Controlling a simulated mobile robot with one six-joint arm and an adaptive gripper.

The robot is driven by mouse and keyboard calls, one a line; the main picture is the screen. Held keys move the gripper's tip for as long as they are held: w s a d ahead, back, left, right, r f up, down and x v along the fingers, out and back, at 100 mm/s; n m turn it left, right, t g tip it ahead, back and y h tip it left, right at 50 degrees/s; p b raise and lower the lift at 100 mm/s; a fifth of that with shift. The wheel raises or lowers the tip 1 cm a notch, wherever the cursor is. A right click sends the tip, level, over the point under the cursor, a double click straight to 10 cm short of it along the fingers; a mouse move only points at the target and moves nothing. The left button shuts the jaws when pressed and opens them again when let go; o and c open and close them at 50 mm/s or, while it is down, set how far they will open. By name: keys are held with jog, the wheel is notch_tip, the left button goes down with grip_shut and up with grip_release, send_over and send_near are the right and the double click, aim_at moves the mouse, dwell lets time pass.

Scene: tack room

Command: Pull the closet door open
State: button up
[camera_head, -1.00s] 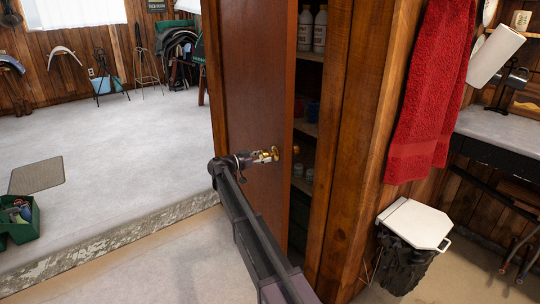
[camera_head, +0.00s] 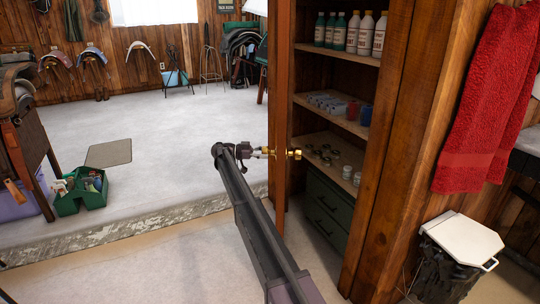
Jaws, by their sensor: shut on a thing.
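The closet door (camera_head: 282,100) is brown wood and stands open, seen nearly edge-on to the left of the closet opening. A brass knob (camera_head: 295,154) shows on its right side, with more brass on its left side. My gripper (camera_head: 262,152) is shut on the brass handle on the door's left side. The fingertips are small in view and partly merge with the handle. Inside the closet, shelves (camera_head: 340,115) with bottles, small jars and cups show, above a dark green drawer box (camera_head: 325,210).
A white-lidded bin (camera_head: 462,238) and a hanging red towel (camera_head: 490,100) are at right. A concrete step edge (camera_head: 130,232) crosses the left.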

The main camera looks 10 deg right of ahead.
jog(key=shift+a, duration=0.2)
jog(key=o, duration=1.2)
jog(key=shift+d, duration=0.15)
